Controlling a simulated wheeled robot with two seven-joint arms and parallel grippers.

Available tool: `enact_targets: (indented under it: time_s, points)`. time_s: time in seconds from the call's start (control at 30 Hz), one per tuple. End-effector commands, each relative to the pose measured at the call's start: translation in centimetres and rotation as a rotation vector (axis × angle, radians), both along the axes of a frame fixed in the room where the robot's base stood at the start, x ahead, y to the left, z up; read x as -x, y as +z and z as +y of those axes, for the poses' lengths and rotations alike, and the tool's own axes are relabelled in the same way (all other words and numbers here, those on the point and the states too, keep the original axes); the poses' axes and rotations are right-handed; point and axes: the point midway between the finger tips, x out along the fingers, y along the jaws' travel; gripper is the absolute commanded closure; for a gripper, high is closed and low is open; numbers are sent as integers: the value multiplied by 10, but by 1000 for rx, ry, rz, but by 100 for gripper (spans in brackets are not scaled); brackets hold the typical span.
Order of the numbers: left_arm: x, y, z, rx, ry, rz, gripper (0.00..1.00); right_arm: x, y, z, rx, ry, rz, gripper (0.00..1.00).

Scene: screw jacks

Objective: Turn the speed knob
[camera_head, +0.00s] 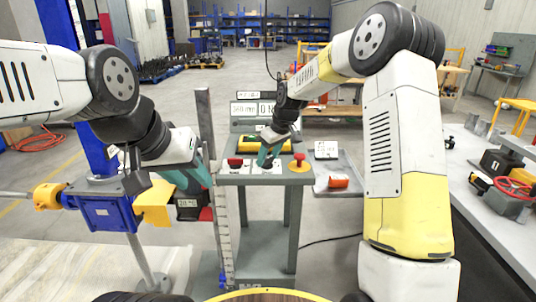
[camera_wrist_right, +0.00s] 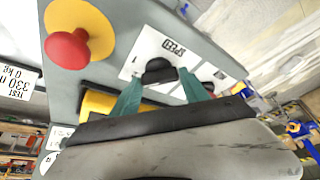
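The speed knob (camera_wrist_right: 158,70) is a black knob on a white plate marked SPEED (camera_wrist_right: 172,48) in the right wrist view. My right gripper (camera_wrist_right: 161,92) has its two teal fingers apart, with the knob in line with the gap between their tips. I cannot tell whether the fingers touch it. In the head view my right gripper (camera_head: 266,160) points down at the control panel (camera_head: 236,179) and hides most of the knob area. My left gripper (camera_head: 192,178) is at the left, near the blue screw jack (camera_head: 108,212), apart from the panel; its fingertips are unclear.
A red button on a yellow disc (camera_head: 300,162) sits right of my right gripper, and another red control (camera_head: 235,162) sits left. A grey post with a scale (camera_head: 224,235) stands left of the panel. A side shelf (camera_head: 326,178) holds a red-orange item.

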Motion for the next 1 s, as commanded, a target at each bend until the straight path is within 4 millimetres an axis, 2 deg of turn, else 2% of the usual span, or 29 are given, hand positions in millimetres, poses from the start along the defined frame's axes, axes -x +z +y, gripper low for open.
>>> enact_targets:
  time_s: [0.03, 0.1, 0.47, 0.8, 1.0]
  points:
    - [0, 0, 0, 0, 0, 0, 64, 0, 0, 0, 0, 0, 0, 35]
    - [0, 0, 0, 0, 0, 0, 64, 0, 0, 0, 0, -1, 0, 27]
    - [0, 0, 0, 0, 0, 0, 64, 1, 5, -1, 0, -1, -1, 27]
    - [0, 0, 0, 0, 0, 0, 64, 15, 55, -16, -1, -2, -3, 27]
    - [0, 0, 0, 0, 0, 0, 64, 21, 71, -21, 0, -1, 0, 27]
